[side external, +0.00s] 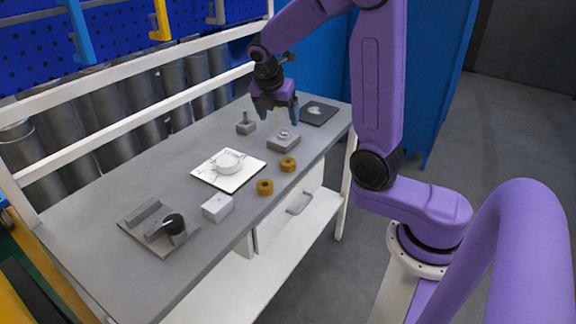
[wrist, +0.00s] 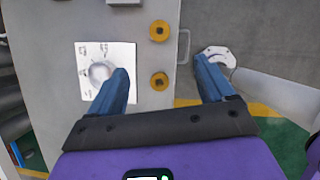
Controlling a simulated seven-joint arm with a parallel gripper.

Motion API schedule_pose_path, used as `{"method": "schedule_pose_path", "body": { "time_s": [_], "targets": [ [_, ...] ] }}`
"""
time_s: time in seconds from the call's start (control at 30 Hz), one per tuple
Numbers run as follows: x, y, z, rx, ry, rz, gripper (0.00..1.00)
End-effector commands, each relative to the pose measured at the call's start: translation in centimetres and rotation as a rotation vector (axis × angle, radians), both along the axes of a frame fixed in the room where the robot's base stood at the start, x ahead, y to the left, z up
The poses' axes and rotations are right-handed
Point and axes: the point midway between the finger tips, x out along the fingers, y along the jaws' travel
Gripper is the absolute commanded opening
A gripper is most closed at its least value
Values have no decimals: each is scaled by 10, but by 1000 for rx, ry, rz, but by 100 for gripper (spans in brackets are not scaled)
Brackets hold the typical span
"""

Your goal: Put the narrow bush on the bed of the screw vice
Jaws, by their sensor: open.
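Two brass-coloured bushes stand on the bench near its front edge. One bush (side external: 288,164) is nearer my gripper and shows in the wrist view (wrist: 159,81); the other bush (side external: 265,187) is further left, at the top of the wrist view (wrist: 159,31). I cannot tell surely which is narrower. The screw vice (side external: 148,233), a grey plate with a raised jaw and a black round knob, sits at the bench's left end; its bed looks empty. My gripper (side external: 277,112) is open and empty, above the bench's far end; its blue fingers also show in the wrist view (wrist: 162,66).
A white sheet (side external: 207,175) carries a pale round flanged shell (side external: 228,162). A whitish block (side external: 217,207) stands between the sheet and the vice. A grey block with a knob (side external: 284,143), a small post block (side external: 245,127) and a dark plate (side external: 325,116) are near my gripper.

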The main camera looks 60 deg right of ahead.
Motion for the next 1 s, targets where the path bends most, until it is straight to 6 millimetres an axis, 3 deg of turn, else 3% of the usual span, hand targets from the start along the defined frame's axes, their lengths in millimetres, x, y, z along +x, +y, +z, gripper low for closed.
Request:
{"method": "schedule_pose_path", "body": {
  "time_s": [0.1, 0.27, 1.0],
  "targets": [
    [0, 0, -18, -1, 2, -2, 82],
    [0, -2, -30, -1, 0, -3, 82],
    [9, -43, -132, -1, -2, -4, 82]
  ]
}}
